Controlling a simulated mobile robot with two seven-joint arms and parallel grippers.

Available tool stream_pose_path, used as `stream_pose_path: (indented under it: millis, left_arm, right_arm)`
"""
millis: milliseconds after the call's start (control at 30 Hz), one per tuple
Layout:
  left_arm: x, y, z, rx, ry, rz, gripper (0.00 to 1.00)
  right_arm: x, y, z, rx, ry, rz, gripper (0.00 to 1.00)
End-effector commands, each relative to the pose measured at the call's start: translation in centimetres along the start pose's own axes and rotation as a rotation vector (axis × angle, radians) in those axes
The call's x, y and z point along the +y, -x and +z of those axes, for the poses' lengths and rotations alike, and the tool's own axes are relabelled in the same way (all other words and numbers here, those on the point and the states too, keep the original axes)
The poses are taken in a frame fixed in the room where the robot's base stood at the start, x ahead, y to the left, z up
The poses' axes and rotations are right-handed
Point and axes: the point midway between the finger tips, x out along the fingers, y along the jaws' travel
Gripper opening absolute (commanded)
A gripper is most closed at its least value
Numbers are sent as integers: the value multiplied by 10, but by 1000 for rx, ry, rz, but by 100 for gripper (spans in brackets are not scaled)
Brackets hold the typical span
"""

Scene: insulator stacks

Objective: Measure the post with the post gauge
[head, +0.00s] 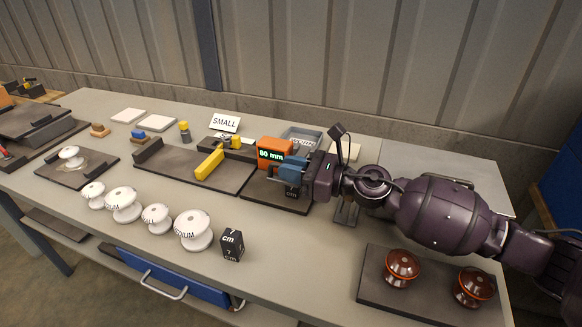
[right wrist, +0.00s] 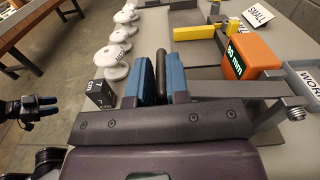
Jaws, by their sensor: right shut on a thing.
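The gauge has an orange box (head: 272,153) whose display reads 80 mm. It also shows in the right wrist view (right wrist: 240,60), with a yellow bar (head: 209,163) to its left. My right gripper (head: 292,170) is just right of the orange box, low over a dark plate. Its blue fingers are shut on a dark, rod-like post (right wrist: 160,72).
Several white insulators (head: 123,204) line the front edge beside a black block marked 7 cm (head: 231,245). Two brown insulators (head: 402,268) stand on a dark plate at the right. A SMALL sign (head: 225,122) and a grey tray (head: 302,138) are behind the gauge.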

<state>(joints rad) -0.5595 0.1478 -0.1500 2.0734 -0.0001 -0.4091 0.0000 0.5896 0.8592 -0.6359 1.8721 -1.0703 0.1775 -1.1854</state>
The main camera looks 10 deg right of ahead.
Motion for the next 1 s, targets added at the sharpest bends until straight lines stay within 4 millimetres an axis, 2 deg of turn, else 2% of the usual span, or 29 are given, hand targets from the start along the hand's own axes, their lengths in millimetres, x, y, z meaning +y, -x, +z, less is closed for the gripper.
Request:
stream_pose_path:
  millis: [67,100,200,567,667,833,1000]
  left_arm:
    - [0,1,1,-2,0,0,43]
    - [0,1,2,-4,1,-1,43]
    - [0,2,3,-7,1,-1,43]
    - [-1,3,0,-2,1,-2,43]
    - [-1,4,-6,8,1,-3,43]
    - [-3,9,-20,32,1,-5,43]
    - [-6,16,-24,30,3,-10,43]
  right_arm:
    - [-4,1,2,-2,9,-9,0]
    - [-4,0,2,-2,9,-9,22]
    - [-3,0,2,-2,6,-7,37]
    - [-2,0,6,-2,5,-2,38]
    - [-2,0,18,-3,9,-1,38]
    - [-4,0,52,-5,13,-2,38]
    - [-7,1,86,-5,12,-3,38]
